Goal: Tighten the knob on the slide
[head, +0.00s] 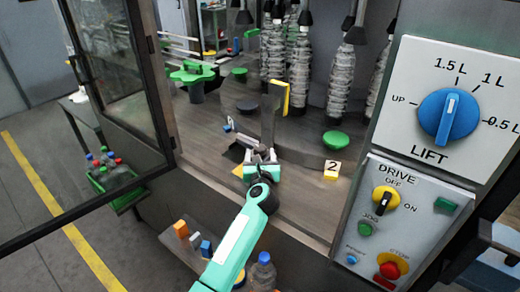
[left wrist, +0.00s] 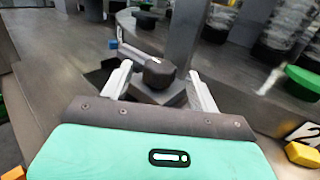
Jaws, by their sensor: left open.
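My left gripper (head: 261,157) reaches over the machine deck, open. In the left wrist view its two pale fingers (left wrist: 160,78) stand apart, one on each side of a dark grey knob (left wrist: 158,72) with a bar-like grip pointing to the upper left. I cannot tell whether either finger touches it. The knob sits low beside a grey upright post (left wrist: 183,32), apparently on the slide. In the head view the post (head: 268,118) rises just behind the gripper, with a yellow piece at its top; the gripper largely hides the knob there. My right gripper is out of view.
A control panel with a blue LIFT dial (head: 449,116) and DRIVE switches stands at the right. Wrapped bottles hang behind the post. An open glazed door (head: 110,70) is at the left.

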